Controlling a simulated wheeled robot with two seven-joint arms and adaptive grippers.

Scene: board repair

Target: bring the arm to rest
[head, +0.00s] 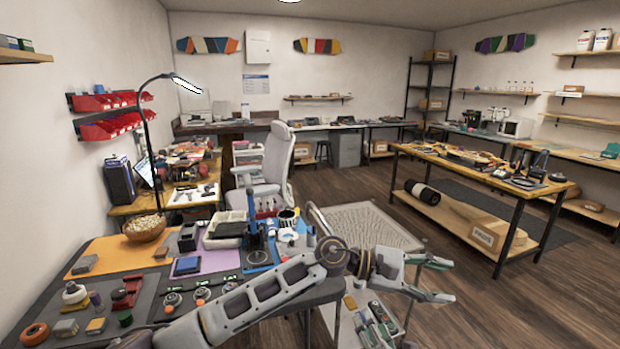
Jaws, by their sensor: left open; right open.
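My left arm reaches in from the lower left across the front of the workbench (58,303). Its gripper (450,281) hangs over the floor to the right of that bench. The fingers are spread apart with nothing between them, so it is open and empty.
Loose parts and a wooden bowl (145,228) crowd the workbench. A grey chair (272,172) stands behind it. A wooden table (478,174) stands at right; the floor (480,315) before it is clear.

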